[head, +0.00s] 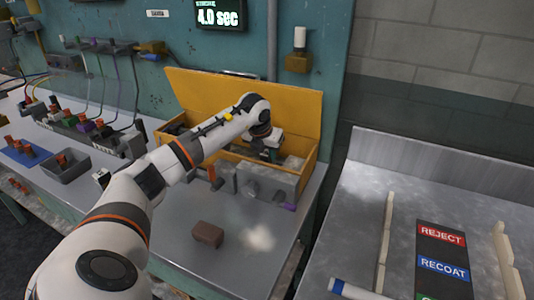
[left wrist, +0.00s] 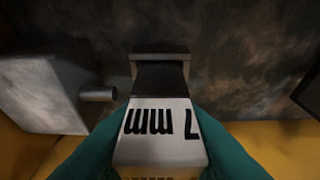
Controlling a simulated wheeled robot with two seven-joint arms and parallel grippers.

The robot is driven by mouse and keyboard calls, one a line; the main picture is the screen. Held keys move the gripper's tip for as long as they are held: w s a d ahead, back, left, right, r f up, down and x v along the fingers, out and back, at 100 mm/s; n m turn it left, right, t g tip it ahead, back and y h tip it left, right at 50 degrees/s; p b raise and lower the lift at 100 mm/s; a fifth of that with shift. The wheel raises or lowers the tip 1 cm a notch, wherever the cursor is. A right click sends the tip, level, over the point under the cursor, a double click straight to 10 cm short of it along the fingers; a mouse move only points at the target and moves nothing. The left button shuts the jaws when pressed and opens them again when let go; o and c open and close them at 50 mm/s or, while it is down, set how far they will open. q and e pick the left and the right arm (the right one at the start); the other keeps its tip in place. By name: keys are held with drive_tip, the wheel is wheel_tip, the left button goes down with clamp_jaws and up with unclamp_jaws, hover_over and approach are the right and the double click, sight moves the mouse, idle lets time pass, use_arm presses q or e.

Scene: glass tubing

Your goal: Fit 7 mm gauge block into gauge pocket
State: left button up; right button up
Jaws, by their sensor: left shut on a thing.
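The 7 mm gauge block (left wrist: 160,128) is a pale block with dark "7 mm" lettering, upside down in the left wrist view. It sits between the teal fingers of my left gripper (left wrist: 160,158), which is shut on it. Just ahead of the block is a dark opening with a grey metal rim (left wrist: 160,57), which looks like the gauge pocket. I cannot tell whether the block's end is inside it. In the head view my left gripper (head: 268,152) is down in the yellow open-lidded box, and the block is too small to make out. My right gripper is not in view.
The yellow box (head: 308,165) has its lid (head: 245,98) raised behind the arm. A grey housing with a round stub (left wrist: 98,94) is left of the block. A steel tray with sorting labels (head: 442,236) is at right.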

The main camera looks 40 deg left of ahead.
use_arm(q)
drive_tip(key=shift+f, duration=0.4)
drive_tip(key=o, duration=1)
drive_tip(key=shift+o, duration=0.2)
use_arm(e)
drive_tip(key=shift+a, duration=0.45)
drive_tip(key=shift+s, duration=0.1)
use_arm(q)
drive_tip(key=shift+s+r, duration=0.1)
drive_tip(key=shift+r, duration=0.35)
drive_tip(key=b+v, duration=0.1)
drive_tip(key=v, duration=1)
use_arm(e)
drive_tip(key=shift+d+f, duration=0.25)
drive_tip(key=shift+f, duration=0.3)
use_arm(q)
drive_tip(key=shift+s, duration=0.15)
